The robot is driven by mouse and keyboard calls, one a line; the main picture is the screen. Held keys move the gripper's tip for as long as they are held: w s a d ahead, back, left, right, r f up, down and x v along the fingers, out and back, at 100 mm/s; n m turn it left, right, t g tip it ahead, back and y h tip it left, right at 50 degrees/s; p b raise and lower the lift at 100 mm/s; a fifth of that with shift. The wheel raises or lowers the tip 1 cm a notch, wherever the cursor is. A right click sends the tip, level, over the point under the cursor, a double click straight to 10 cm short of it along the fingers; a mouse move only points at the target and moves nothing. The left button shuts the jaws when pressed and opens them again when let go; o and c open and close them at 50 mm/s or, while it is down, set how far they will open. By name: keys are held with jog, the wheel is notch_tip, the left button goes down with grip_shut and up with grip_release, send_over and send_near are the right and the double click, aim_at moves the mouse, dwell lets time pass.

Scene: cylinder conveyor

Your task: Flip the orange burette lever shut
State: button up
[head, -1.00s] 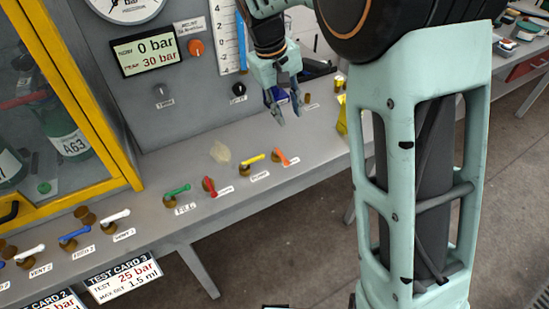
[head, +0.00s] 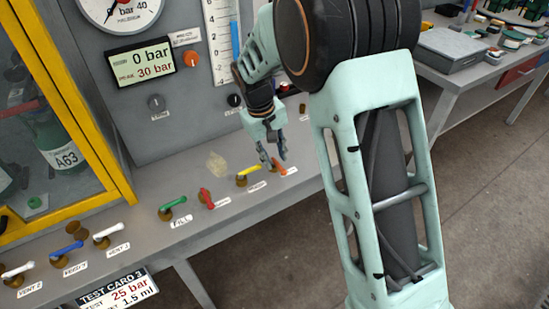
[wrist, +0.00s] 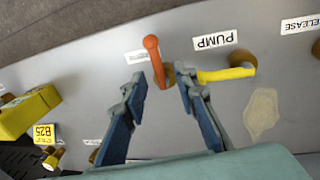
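The orange lever (head: 279,167) is at the right end of the row of valves on the grey bench, just right of the yellow lever (head: 249,170). In the wrist view the orange lever (wrist: 153,58) runs from its brass valve body toward the top of the picture. My gripper (head: 272,163) is low over the orange lever, fingers pointing down. In the wrist view my gripper (wrist: 161,80) is open, one finger on each side of the valve body and the lever's lower end. I cannot tell whether either finger touches it.
The yellow pump lever (wrist: 226,74) lies close beside one finger. Red (head: 206,197) and green (head: 173,203) levers stand farther left. A yellow B25 item (wrist: 30,112) is on the other side. The gauge panel (head: 180,115) rises behind the bench.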

jog(key=shift+f, duration=0.3)
grip_shut()
